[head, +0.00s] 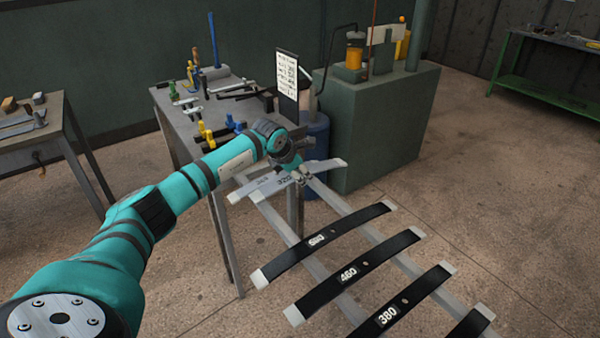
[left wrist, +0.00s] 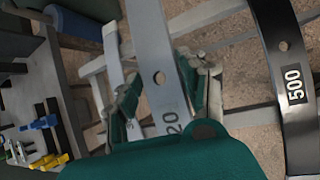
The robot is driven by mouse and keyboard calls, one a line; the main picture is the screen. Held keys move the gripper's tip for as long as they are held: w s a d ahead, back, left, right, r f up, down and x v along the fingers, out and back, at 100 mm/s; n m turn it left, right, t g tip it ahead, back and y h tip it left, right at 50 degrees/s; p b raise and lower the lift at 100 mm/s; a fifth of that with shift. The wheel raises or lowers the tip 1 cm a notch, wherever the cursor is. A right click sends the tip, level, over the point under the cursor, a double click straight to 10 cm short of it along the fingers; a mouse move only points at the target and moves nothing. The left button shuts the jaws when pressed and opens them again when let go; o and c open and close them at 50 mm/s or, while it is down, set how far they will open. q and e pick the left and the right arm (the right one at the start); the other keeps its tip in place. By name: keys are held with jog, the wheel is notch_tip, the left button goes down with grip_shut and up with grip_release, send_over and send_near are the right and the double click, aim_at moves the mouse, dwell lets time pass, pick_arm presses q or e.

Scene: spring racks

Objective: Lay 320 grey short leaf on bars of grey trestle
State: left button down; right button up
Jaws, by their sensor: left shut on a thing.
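The grey short leaf marked 320 (head: 326,166) is in my left gripper (head: 298,176), at the far end of the grey trestle (head: 321,193). In the left wrist view the leaf (left wrist: 148,38) runs between the two fingers (left wrist: 168,88), with its hole and part of its number showing. It lies across the line of the two trestle bars. I cannot tell whether it touches them. A second grey leaf (head: 238,195) lies just beyond it, its number unclear; it also shows in the left wrist view (left wrist: 113,62). My right gripper is out of view.
Black leaves marked 500 (head: 340,234), 460 (head: 375,260) and 380 (head: 405,300) lie across the trestle's nearer part. A cluttered bench (head: 180,92) stands left of the trestle's far end. A green cabinet (head: 385,130) and blue drum (head: 316,135) stand behind.

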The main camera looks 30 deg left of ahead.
pick_arm(q)
jog(key=shift+r, duration=0.2)
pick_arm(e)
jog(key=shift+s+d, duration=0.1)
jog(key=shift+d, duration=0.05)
pick_arm(q)
jog(key=shift+f+b, duration=0.75)
jog(key=shift+f, duration=0.1)
notch_tip(320, 180, down, 8)
jog(key=b, duration=0.6)
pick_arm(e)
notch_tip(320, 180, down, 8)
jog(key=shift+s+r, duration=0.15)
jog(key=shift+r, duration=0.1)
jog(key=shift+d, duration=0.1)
